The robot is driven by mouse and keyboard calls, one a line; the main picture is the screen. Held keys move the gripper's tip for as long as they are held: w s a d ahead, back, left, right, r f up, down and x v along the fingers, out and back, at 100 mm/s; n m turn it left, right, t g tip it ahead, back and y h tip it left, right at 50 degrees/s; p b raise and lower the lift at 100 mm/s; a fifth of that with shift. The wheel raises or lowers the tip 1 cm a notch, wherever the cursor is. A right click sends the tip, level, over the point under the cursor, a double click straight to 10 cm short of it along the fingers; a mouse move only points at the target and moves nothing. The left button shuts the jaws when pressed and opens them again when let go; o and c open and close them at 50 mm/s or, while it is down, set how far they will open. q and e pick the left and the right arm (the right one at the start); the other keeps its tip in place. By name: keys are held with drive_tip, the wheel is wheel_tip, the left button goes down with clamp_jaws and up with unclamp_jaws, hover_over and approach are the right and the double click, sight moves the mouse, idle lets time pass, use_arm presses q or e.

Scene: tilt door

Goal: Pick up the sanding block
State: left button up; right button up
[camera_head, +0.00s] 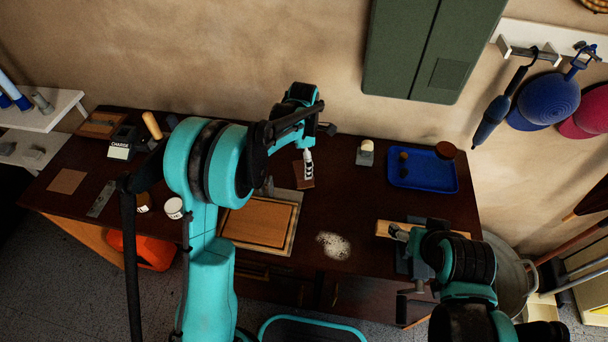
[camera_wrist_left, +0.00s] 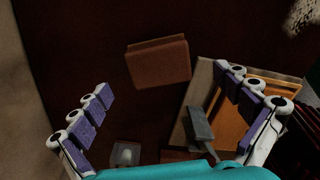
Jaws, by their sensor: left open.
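A brown block, which looks like the sanding block (camera_head: 303,180), lies on the dark workbench near its middle, and shows whole in the left wrist view (camera_wrist_left: 158,65). My left gripper (camera_head: 308,160) is open above it. In the left wrist view its padded fingers (camera_wrist_left: 168,84) are spread wide, with the block between and just beyond their tips. Nothing is held, and a gap to the block seems to remain. In the head view, the finger hides part of the block. My right gripper (camera_head: 398,233) is at the bench's right end by a wooden piece; its fingers are unclear.
A framed wooden board (camera_head: 258,222) lies in front of the block, with a grey tool (camera_wrist_left: 200,124) at its edge. Pale dust (camera_head: 333,246) lies on the bench. A blue tray (camera_head: 425,182) and small grey block (camera_head: 365,158) stand right. A white pot (camera_head: 174,208) stands left.

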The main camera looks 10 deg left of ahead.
use_arm(q)
wheel_tip(320, 180, down, 5)
drive_tip(key=shift+a+f+b, duration=0.1)
drive_tip(key=shift+a+b, duration=0.05)
drive_tip(key=shift+b, duration=1.05)
drive_tip(key=c, duration=1.3)
drive_tip(key=shift+c, duration=0.2)
drive_tip(key=shift+r, duration=0.2)
wheel_tip(320, 180, up, 5)
drive_tip(key=shift+f+p, duration=0.2)
drive_tip(key=shift+p, duration=1.05)
drive_tip(key=s+d+r+p, duration=0.1)
drive_tip(key=d+r+p, duration=0.2)
drive_tip(key=d+r, duration=0.3)
drive_tip(key=d, duration=0.5)
drive_tip(key=shift+s+d+r, duration=0.15)
drive_tip(key=shift+s+d, duration=0.15)
